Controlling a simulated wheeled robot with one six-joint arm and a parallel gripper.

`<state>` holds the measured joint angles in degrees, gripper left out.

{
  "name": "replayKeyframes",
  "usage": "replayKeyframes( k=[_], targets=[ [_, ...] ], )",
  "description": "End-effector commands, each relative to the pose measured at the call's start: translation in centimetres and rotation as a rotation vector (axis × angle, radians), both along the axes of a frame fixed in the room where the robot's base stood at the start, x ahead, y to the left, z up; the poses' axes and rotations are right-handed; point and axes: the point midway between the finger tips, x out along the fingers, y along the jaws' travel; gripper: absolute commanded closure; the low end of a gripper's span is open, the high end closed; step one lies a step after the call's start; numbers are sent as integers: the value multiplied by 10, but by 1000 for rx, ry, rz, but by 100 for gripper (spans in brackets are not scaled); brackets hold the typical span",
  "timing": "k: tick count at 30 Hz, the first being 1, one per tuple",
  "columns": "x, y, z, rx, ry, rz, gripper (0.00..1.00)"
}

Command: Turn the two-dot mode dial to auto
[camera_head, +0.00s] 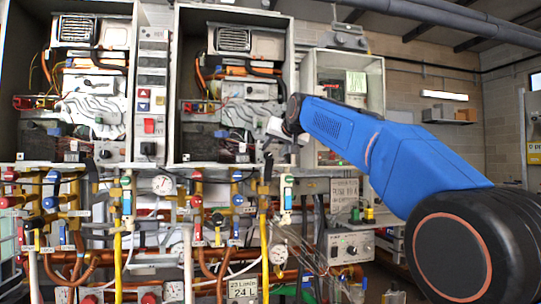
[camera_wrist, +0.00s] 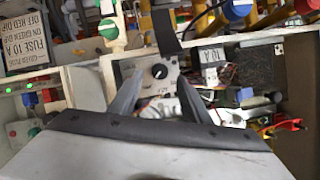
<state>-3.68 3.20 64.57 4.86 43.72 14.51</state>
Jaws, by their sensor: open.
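A round black dial (camera_wrist: 159,71) with a pale pointer mark sits on a light panel (camera_wrist: 172,84) in the wrist view. Its dot marks and position labels are too small to read. My gripper (camera_wrist: 160,90) is open. Its two grey fingers stand left and right of the dial in the picture, and nothing is held between them. I cannot tell whether either finger touches the panel. In the head view my gripper (camera_head: 283,137) is at the lower right of the right-hand heater cabinet (camera_head: 283,20), partly covering that corner.
Pipes with colored valves (camera_head: 125,200) run below the cabinets. In the wrist view a black strap-like part (camera_wrist: 166,30) lies just above the dial, and a dark block (camera_wrist: 251,68) and wires are to the right. A grey box with knobs (camera_head: 350,246) stands lower right.

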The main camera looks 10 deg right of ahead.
Motion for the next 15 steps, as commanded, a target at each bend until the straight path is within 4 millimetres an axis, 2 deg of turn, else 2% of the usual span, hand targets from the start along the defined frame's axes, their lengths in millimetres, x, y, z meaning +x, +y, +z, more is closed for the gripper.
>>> replayKeyframes(
  k=[1,6,15],
  targets=[
    [9,1,-5,0,2,1,57],
    [29,4,-12,0,0,0,57],
    [42,5,-17,0,0,0,57]
  ],
)
